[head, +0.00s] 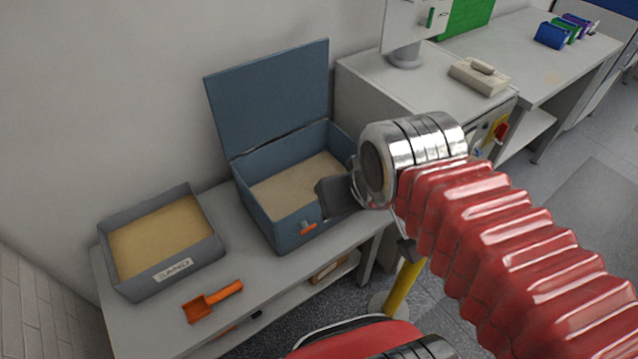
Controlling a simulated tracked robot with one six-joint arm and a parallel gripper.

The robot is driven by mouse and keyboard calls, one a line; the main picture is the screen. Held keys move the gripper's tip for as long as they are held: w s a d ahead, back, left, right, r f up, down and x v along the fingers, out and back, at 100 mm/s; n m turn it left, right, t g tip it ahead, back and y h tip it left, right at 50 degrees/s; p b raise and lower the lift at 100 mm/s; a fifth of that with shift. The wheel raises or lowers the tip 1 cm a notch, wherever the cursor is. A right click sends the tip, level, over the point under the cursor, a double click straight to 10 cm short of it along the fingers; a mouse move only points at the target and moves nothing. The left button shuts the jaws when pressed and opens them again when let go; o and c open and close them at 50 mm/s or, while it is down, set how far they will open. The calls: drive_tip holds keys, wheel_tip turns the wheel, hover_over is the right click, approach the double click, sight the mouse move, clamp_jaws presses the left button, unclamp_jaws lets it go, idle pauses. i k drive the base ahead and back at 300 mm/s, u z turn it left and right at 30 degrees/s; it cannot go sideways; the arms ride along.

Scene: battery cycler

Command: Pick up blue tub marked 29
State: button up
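A small blue tub (549,37) lies at the far upper right, on the far bench. It is the nearest of a short row with a green one (566,30) and a purple one (577,22). No number can be read on any of them at this size. My gripper (325,197) shows as a dark grey shape at the end of my arm, over the front right part of an open blue-grey box. It is far from the blue tub. My wrist hides much of it, so its opening cannot be made out.
The blue-grey box (270,222) has a raised lid (268,97) and a sandy floor. A grey tray labelled SAND (130,291) and an orange scoop (212,301) share its bench. A cabinet with a beige device (480,76) stands between the benches. A yellow post (403,287) rises below my arm.

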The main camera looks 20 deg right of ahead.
sight(552, 38)
drive_tip(key=z, duration=3.5)
drive_tip(key=i, duration=0.05)
drive_tip(key=u, duration=0.75)
